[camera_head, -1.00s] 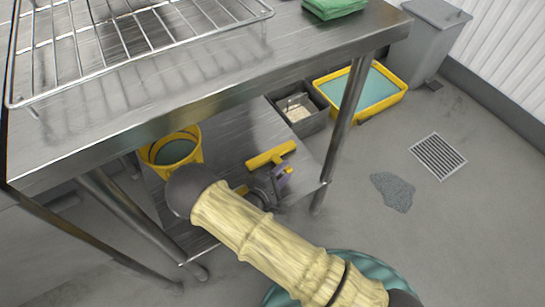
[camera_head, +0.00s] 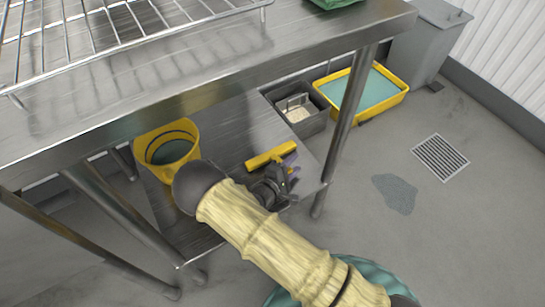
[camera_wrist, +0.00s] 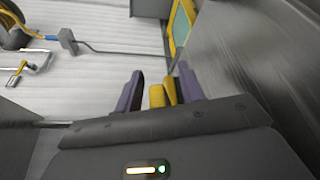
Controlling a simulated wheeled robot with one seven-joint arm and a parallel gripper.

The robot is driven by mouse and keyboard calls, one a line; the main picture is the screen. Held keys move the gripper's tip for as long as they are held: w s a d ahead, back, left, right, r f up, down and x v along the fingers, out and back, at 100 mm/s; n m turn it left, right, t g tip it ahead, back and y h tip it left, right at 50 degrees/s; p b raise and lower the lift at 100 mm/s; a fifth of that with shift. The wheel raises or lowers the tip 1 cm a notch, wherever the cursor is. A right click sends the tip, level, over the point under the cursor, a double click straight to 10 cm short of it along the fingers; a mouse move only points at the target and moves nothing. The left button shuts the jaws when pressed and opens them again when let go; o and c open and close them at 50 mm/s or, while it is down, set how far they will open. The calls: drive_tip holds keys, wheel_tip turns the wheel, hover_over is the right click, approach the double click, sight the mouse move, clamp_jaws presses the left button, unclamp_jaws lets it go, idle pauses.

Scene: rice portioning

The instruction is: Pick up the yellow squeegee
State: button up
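The yellow squeegee (camera_head: 268,155) lies on the lower steel shelf under the table, its head showing beyond my gripper in the head view. My gripper (camera_head: 281,178) is low over the shelf, close to it. In the wrist view the two purple-grey fingers of my gripper (camera_wrist: 160,90) are apart, with a yellow part of the squeegee (camera_wrist: 158,97) between them. A gap shows beside the left finger; the right finger is close to the yellow part, and I cannot tell if they touch. My gripper hides part of the squeegee in the head view.
A yellow bucket (camera_head: 141,147) stands on the shelf's left. A grey bin with pale contents (camera_head: 315,126) and a yellow tray of teal liquid (camera_head: 405,93) stand behind the table. The steel tabletop (camera_head: 215,62) and its leg (camera_head: 341,135) are close to my arm.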

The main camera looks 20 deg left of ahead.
clamp_jaws()
drive_tip(key=shift+a, duration=0.1)
drive_tip(key=shift+r+p, duration=0.35)
drive_tip(key=shift+r, duration=0.2)
wheel_tip(320, 180, up, 6)
drive_tip(key=p, duration=0.4)
drive_tip(key=f+p+v, duration=0.2)
drive_tip(key=p+v, duration=0.2)
drive_tip(key=v, duration=1.3)
drive_tip(key=shift+s+f, duration=0.4)
drive_tip(key=shift+s, duration=0.2)
drive_tip(key=shift+a, duration=0.1)
